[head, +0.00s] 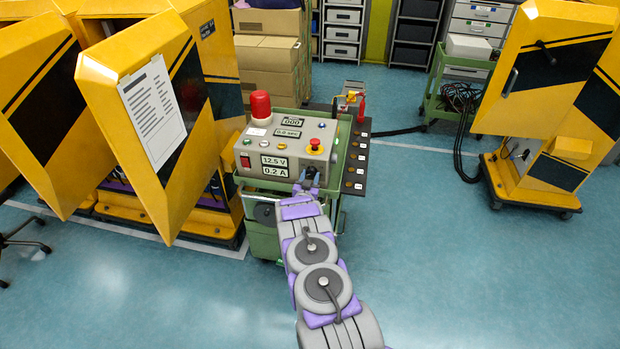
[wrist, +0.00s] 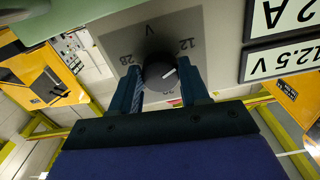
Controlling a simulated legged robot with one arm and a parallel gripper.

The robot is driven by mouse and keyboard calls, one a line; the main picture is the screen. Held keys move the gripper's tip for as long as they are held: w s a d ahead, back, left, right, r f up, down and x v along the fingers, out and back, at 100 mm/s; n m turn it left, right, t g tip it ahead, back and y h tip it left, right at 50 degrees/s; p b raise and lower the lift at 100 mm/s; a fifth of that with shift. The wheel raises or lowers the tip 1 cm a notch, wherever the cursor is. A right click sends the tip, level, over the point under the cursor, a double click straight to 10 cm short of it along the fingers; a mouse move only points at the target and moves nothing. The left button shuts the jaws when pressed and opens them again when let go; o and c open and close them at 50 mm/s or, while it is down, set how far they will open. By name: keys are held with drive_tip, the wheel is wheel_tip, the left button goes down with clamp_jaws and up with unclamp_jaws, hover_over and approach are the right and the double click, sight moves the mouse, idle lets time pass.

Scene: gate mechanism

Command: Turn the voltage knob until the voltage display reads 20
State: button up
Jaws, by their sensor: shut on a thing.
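The voltage knob (wrist: 160,75) is black with a white pointer line and sits on the grey control box. In the wrist view its scale shows V, 12 and 28, and the pointer lies nearer the 12. My gripper (wrist: 164,88) is shut on the knob, one finger on each side. The voltage display (head: 274,161) on the box front reads 12.5 V; it also shows upside down in the wrist view (wrist: 290,62). In the head view my gripper (head: 309,178) is at the lower right of the box front and hides the knob.
The control box (head: 300,135) stands on a green cart (head: 262,240), with a red lamp (head: 261,104) and a red emergency button (head: 315,143). A current display (head: 275,170) reads 0.2 A. Yellow cabinets (head: 125,80) stand close on the left. Floor is clear at front right.

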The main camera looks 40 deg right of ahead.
drive_tip(key=m, duration=0.6)
drive_tip(key=shift+a+p, duration=0.1)
drive_tip(key=shift+p, duration=0.2)
drive_tip(key=m, duration=0.6)
drive_tip(key=m+p, duration=0.2)
drive_tip(key=m, duration=0.4)
drive_tip(key=shift+r+m, duration=0.1)
drive_tip(key=shift+m, duration=0.3)
drive_tip(key=shift+s+m+p, duration=0.15)
drive_tip(key=shift+m+p, duration=1.25)
drive_tip(key=shift+m, duration=0.6)
drive_tip(key=shift+f, duration=0.2)
drive_tip(key=o, duration=1)
drive_tip(key=shift+r, duration=0.1)
drive_tip(key=shift+o, duration=0.2)
drive_tip(key=shift+r, duration=0.1)
